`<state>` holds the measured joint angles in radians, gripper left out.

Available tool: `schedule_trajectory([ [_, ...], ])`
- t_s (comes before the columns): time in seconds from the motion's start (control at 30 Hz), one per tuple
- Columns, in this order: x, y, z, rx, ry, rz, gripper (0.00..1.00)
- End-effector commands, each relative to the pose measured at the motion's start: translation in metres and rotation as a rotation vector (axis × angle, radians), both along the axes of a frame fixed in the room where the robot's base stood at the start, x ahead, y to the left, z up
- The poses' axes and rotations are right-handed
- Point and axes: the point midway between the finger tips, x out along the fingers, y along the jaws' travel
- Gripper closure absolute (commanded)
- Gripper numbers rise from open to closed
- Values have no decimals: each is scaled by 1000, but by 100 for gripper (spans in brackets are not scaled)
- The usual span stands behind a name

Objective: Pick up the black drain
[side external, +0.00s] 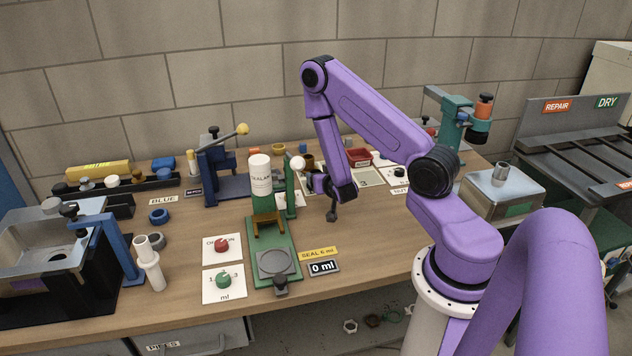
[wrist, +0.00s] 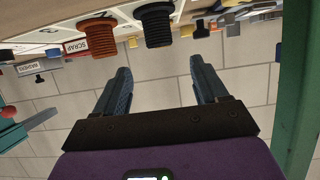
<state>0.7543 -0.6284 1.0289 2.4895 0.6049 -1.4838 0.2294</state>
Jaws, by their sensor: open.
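A black, ribbed, flanged piece that looks like the black drain (wrist: 155,25) shows in the wrist view at the top middle, against a pale card or board. It lies beyond my gripper (wrist: 162,72), whose two fingers are spread on either side of its line with a gap between them. The fingers are empty and apart from it. In the side external view my gripper (side external: 314,182) is low over the middle of the bench, beside the green stand. I cannot make out the black drain there; my arm and the stand crowd that spot.
A similar brown-orange ribbed piece (wrist: 97,35) sits just left of the black one. The green stand (side external: 272,245) with a white sealant bottle (side external: 260,175) is close to my gripper. A blue lever press (side external: 222,175) stands further left.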

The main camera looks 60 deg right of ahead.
Motion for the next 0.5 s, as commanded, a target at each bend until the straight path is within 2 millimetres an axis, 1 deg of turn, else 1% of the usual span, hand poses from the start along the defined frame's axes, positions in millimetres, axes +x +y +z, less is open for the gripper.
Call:
schedule_trajectory([
  [0.17,3,-4,-6,0,-2,-2,28],
  [0.37,14,-15,-12,0,-1,-3,28],
  [0.5,26,-26,-19,0,-3,-3,28],
])
